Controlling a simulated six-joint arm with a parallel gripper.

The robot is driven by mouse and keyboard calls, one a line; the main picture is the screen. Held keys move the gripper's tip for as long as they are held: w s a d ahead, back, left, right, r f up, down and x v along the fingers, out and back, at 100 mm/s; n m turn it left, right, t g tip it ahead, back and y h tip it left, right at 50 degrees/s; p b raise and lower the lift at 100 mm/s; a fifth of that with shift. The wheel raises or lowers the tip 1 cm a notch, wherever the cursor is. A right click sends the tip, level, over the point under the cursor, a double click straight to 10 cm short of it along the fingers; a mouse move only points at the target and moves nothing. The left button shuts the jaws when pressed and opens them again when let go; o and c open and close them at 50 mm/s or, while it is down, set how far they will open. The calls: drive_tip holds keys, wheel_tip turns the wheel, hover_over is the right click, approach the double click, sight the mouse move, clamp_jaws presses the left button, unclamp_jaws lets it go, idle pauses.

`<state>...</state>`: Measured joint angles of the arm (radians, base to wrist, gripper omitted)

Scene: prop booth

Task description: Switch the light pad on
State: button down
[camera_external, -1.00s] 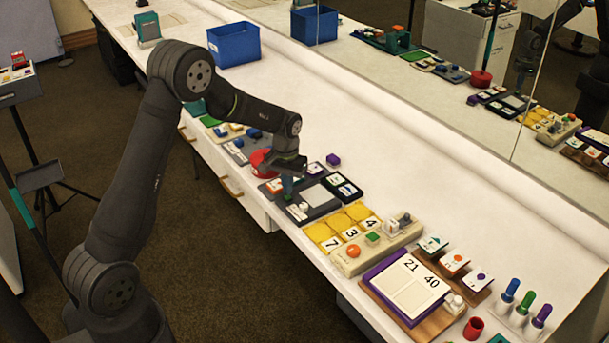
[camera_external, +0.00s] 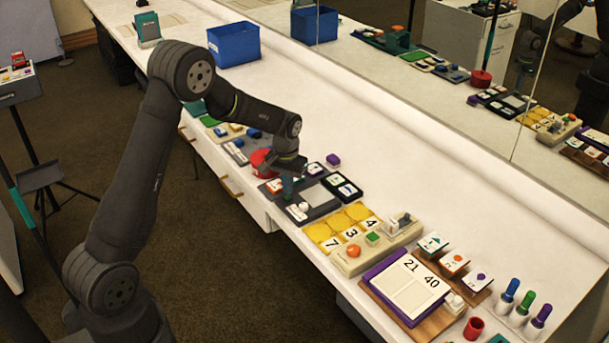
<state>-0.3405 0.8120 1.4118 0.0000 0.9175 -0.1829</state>
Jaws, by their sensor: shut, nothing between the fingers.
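The light pad appears to be the dark block with a pale grey square panel (camera_external: 314,194), near the front edge of the table. A small white control (camera_external: 302,207) sits on its near left part. My gripper (camera_external: 288,196) points down over the pad's left edge, close to this control. Its fingers are shut and hold nothing. I cannot tell whether the fingertips touch the pad. The panel looks plain grey, with no clear glow. My gripper hides part of the pad's left side.
A red round object (camera_external: 261,162) stands just behind my gripper. Yellow number tiles (camera_external: 341,226) and a beige box with an orange button (camera_external: 352,258) lie to the right. A blue bin (camera_external: 234,45) stands far back. The table's middle is clear.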

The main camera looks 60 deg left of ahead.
sight(287, 197)
drive_tip(key=shift+f, duration=1.05)
drive_tip(key=shift+s+f, duration=0.15)
drive_tip(key=shift+f, duration=0.3)
drive_tip(key=shift+r, duration=3.15)
